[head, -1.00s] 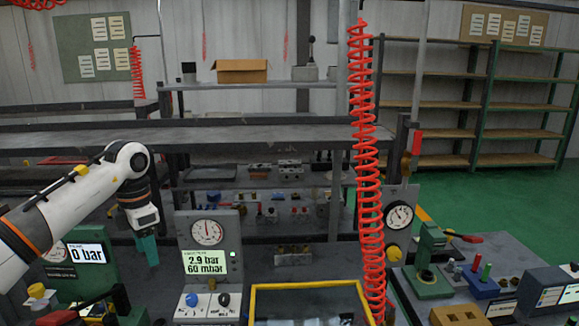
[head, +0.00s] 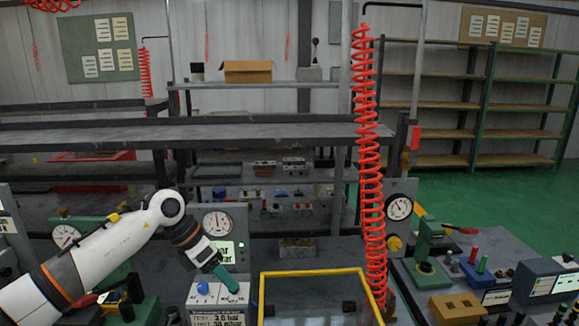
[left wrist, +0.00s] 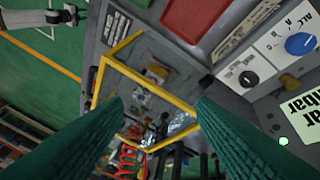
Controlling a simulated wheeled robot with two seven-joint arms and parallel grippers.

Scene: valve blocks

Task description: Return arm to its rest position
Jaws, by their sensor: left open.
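My left arm (head: 110,258) comes in from the lower left of the head view, white with orange rings. Its left gripper (head: 230,282) points down and right, in front of the grey gauge panel (head: 238,215), and hides part of its green display. In the left wrist view the green fingers of the left gripper (left wrist: 160,102) are spread apart with nothing held between them. Beyond them lies the yellow-framed tray (left wrist: 152,80).
A red coiled hose (head: 368,170) hangs right of the yellow-framed tray (head: 315,272). The green press (head: 428,258) and grey display box (head: 545,288) stand at the right. A blue knob (left wrist: 300,44) and black knob (left wrist: 248,79) are close to the gripper. Green floor is open behind.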

